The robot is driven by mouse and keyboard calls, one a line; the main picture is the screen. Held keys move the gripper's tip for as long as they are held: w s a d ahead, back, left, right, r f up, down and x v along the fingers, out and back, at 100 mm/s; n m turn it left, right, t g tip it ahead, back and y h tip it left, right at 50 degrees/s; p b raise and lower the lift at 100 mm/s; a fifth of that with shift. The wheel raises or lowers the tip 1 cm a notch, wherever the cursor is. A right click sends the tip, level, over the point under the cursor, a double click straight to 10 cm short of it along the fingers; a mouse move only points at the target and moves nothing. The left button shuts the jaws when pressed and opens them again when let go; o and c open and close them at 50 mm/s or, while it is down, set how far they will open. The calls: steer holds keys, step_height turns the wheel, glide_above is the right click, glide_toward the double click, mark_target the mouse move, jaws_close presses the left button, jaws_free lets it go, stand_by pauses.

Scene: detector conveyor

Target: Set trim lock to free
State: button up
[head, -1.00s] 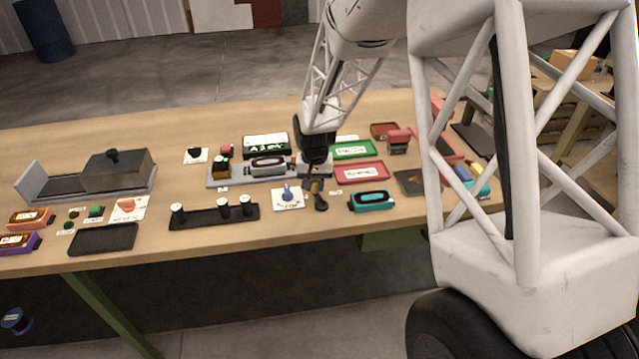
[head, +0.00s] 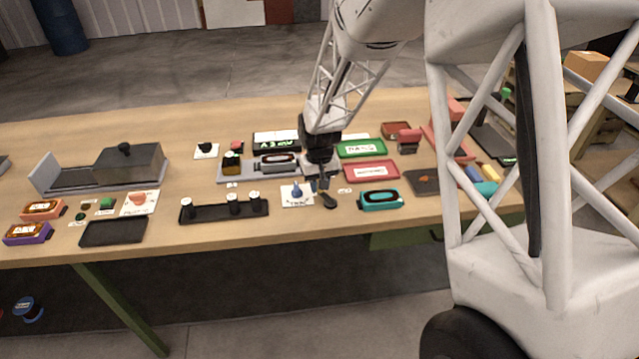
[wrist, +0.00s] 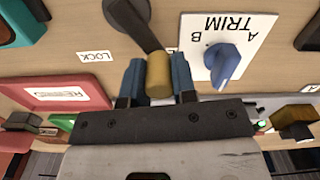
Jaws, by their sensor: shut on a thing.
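The trim lock lever is a dark arm (wrist: 140,25) with a brass knob (wrist: 157,75) at its end, and in the head view its dark round base (head: 328,202) sits near the bench's front edge. A LOCK label (wrist: 95,56) lies to the lever's left in the wrist view. Another label on its right is mostly hidden. The lever leans away from LOCK toward that hidden label. My gripper (wrist: 157,83), with blue fingers, is shut on the brass knob; it also shows in the head view (head: 319,186).
A white TRIM card (wrist: 225,45) with a blue knob (wrist: 222,62) lies close beside the lever. A teal device (head: 380,199) and a red tray (head: 371,170) are to the right in the head view. A black rack (head: 222,213) with white-topped posts is to the left.

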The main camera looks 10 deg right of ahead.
steer(key=o, duration=0.9)
steer(key=shift+r, duration=0.2)
steer(key=shift+r, duration=3.7)
steer(key=shift+r, duration=0.1)
